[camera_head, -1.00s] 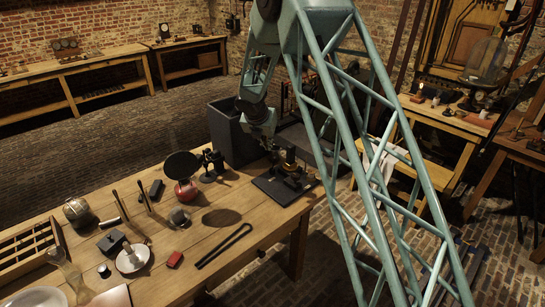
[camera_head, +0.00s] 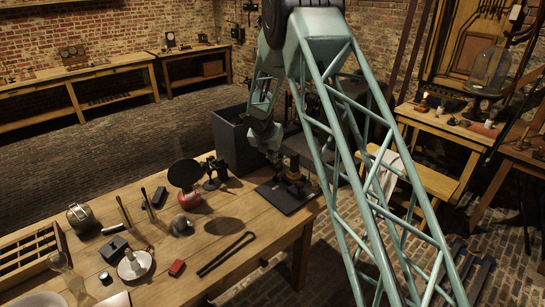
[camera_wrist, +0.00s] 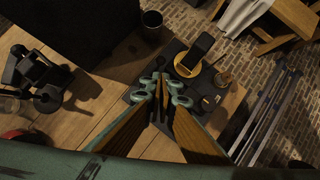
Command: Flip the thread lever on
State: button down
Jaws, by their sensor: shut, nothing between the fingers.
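A small apparatus on a dark baseplate (camera_head: 278,199) stands at the far right corner of the wooden table. It has brass parts (camera_head: 294,176). In the wrist view it shows a brass ring (camera_wrist: 184,70) with a tilted dark block (camera_wrist: 200,47), and a smaller brass piece (camera_wrist: 222,79). I cannot tell which part is the thread lever; my fingers may cover it. My gripper (camera_wrist: 160,76) is shut and empty, its tips over the left part of the baseplate. Contact cannot be told. In the head view my wrist is just left of the apparatus.
A dark cup (camera_wrist: 152,19) is near the box. The table's edge is close to the right.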

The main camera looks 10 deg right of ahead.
aim_at(278, 166)
jog(key=shift+w+d+r+x, duration=0.1)
jog(key=shift+w+x, duration=0.05)
jog(key=shift+x, duration=1.35)
jog(key=shift+w+d+r+x, duration=0.1)
jog(key=shift+w+x, duration=0.05)
jog(key=shift+x, duration=1.4)
jog(key=shift+w+d+r+x, duration=0.1)
jog(key=shift+w+x, duration=0.05)
jog(key=shift+x, duration=1.35)
jog(key=shift+w+d, duration=0.1)
jog(key=shift+w+d+f+p, duration=0.3)
jog(key=shift+w+d+p, duration=0.35)
jog(key=shift+p, duration=0.6)
jog(key=shift+d, duration=0.1)
jog(key=shift+s+a+f, duration=0.15)
jog(key=shift+s+a, duration=0.1)
jog(key=shift+s+a+b, duration=0.15)
jog(key=shift+a+b, duration=0.25)
jog(key=shift+b, duration=0.1)
